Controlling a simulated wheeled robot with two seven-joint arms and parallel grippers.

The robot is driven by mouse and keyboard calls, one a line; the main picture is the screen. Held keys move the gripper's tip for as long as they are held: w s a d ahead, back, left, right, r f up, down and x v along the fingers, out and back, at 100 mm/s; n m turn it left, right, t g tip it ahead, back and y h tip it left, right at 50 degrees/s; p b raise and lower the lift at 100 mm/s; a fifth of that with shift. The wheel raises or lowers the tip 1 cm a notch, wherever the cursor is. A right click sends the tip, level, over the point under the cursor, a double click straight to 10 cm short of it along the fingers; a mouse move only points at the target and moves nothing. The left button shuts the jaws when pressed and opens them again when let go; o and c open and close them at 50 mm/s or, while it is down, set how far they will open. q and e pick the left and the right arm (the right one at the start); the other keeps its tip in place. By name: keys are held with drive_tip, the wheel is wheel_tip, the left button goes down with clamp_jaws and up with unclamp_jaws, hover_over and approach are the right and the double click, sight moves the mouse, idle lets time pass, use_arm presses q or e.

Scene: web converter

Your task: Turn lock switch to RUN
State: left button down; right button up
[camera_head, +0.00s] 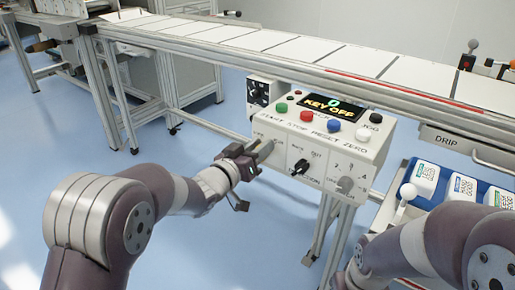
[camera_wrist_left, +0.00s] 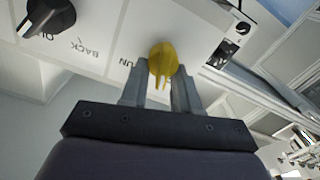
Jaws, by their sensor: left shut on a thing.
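The control box (camera_head: 325,138) has a lit display (camera_head: 333,107) that reads "KEY OFF". The lock switch shows in the left wrist view as a yellow key-like knob (camera_wrist_left: 163,58) on the white panel, next to a label of which "UN" is readable. My left gripper (camera_head: 264,153) is at the left part of the panel front. In the left wrist view its fingers (camera_wrist_left: 160,72) are on both sides of the yellow knob, shut on it. In the head view the gripper mostly hides the knob. My right arm shows at lower right; its gripper is out of view.
A black selector knob (camera_head: 300,167) and a grey one (camera_head: 345,184) share the panel front. Coloured buttons (camera_head: 333,125) sit on the sloped top. The conveyor (camera_head: 300,50) runs behind. A blue tray (camera_head: 410,172) with labelled packs is at right.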

use_arm(q)
drive_tip(key=m, duration=0.2)
drive_tip(key=shift+s+d+f+m+b, duration=0.1)
drive_tip(key=shift+d+m+b, duration=0.05)
drive_tip(key=shift+m+b, duration=0.25)
drive_tip(key=m, duration=0.1)
drive_tip(key=m+b, duration=0.1)
drive_tip(key=shift+s+d+f+m, duration=0.1)
drive_tip(key=shift+s+d+m, duration=0.05)
drive_tip(key=shift+m, duration=0.25)
drive_tip(key=m+b, duration=0.2)
drive_tip(key=m, duration=0.1)
drive_tip(key=shift+s+d+f, duration=0.1)
drive_tip(key=shift+d+f, duration=0.05)
drive_tip(key=shift+d, duration=0.05)
drive_tip(key=shift+s+d+m+b, duration=0.15)
drive_tip(key=shift+m+b, duration=0.8)
drive_tip(key=shift+m, duration=0.65)
drive_tip(key=c, duration=0.8)
unclamp_jaws()
drive_tip(key=shift+c, duration=0.2)
